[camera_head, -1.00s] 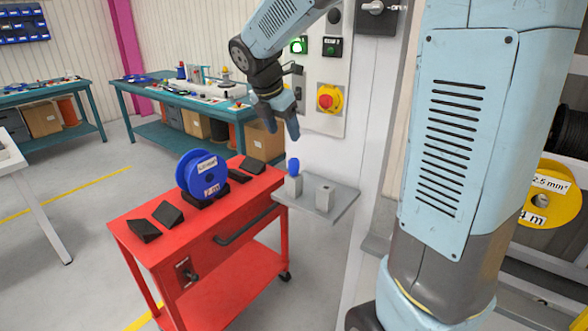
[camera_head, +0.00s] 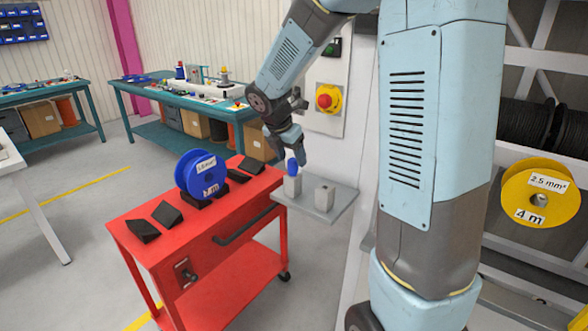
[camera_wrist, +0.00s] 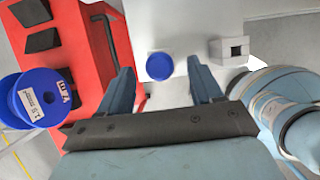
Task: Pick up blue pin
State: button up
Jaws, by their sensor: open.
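The blue pin (camera_head: 292,167) stands upright in a grey holder block on a small grey shelf (camera_head: 330,207). In the wrist view the round blue top of the pin (camera_wrist: 159,65) lies between and ahead of the fingers, seen from above. My gripper (camera_head: 291,166) is open and empty, close above the pin in the head view. Its two blue-grey fingers show in the wrist view (camera_wrist: 160,75), one on each side of the pin. I cannot tell whether a finger touches the pin.
A second holder block (camera_head: 325,196) with an empty square hole stands right of the pin. A red cart (camera_head: 222,228) on the left carries a blue reel (camera_head: 196,175) and black wedges. A panel with a red-and-yellow emergency stop (camera_head: 328,98) rises behind the shelf.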

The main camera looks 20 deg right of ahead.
aim_at(292, 159)
jog(key=x, duration=0.3)
jog(key=shift+w+f, duration=0.15)
jog(key=shift+c, duration=0.3)
jog(key=c, duration=1.1)
jog(key=shift+o, duration=0.2)
notch_tip(292, 159, up, 10)
jog(key=shift+r, duration=0.1)
